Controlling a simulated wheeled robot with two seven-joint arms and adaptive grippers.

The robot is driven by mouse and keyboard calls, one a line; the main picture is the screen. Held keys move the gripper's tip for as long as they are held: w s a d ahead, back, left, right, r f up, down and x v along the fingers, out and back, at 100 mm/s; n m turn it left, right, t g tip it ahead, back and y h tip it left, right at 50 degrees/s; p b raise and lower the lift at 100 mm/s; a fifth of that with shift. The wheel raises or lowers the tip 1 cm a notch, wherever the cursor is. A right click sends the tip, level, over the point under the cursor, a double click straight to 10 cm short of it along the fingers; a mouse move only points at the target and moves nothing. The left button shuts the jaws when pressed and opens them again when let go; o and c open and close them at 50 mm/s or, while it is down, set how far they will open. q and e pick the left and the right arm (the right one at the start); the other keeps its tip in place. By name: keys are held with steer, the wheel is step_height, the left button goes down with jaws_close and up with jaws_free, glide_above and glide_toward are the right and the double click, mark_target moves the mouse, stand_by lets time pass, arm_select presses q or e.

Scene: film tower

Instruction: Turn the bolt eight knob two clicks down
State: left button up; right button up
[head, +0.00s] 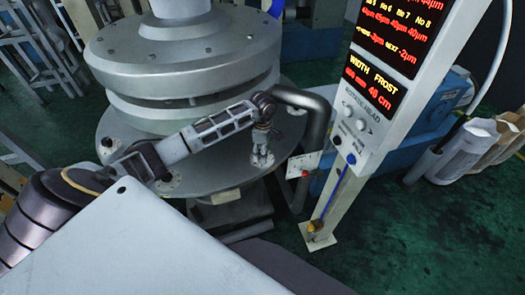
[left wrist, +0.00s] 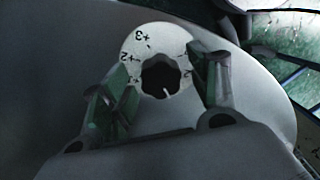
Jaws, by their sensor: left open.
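In the left wrist view a black fluted knob (left wrist: 160,77) sits on a round white dial plate (left wrist: 150,42) marked +3, +2 and other partly hidden figures. Its white pointer line points down and slightly right in the picture. My left gripper (head: 262,158) points down at the grey ring flange (head: 215,178) in the head view, and hides the knob there. In the left wrist view my left gripper (left wrist: 164,72) is open, with one finger on each side of the knob. Whether the fingers touch it I cannot tell. The bolt number is not readable. My right gripper is not in view.
Other small round dials (head: 166,183) sit around the flange. A post with a red display (head: 385,50) stands farther right.

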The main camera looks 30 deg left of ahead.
arm_select(q)
steer(key=c, duration=1)
steer(key=shift+n+b, duration=0.3)
steer(key=shift+n, duration=0.2)
steer(key=shift+a+n+b, duration=0.1)
steer(key=shift+n+b, duration=0.5)
steer(key=shift+n, duration=0.8)
steer(key=n+b, duration=0.1)
steer(key=n, duration=0.3)
steer(key=shift+n+b, duration=0.3)
steer(key=n+b, duration=0.1)
steer(key=n, duration=0.4)
steer(key=shift+n+t+b, duration=0.3)
steer(key=shift+n+b, duration=0.1)
steer(key=shift+n, duration=1.8)
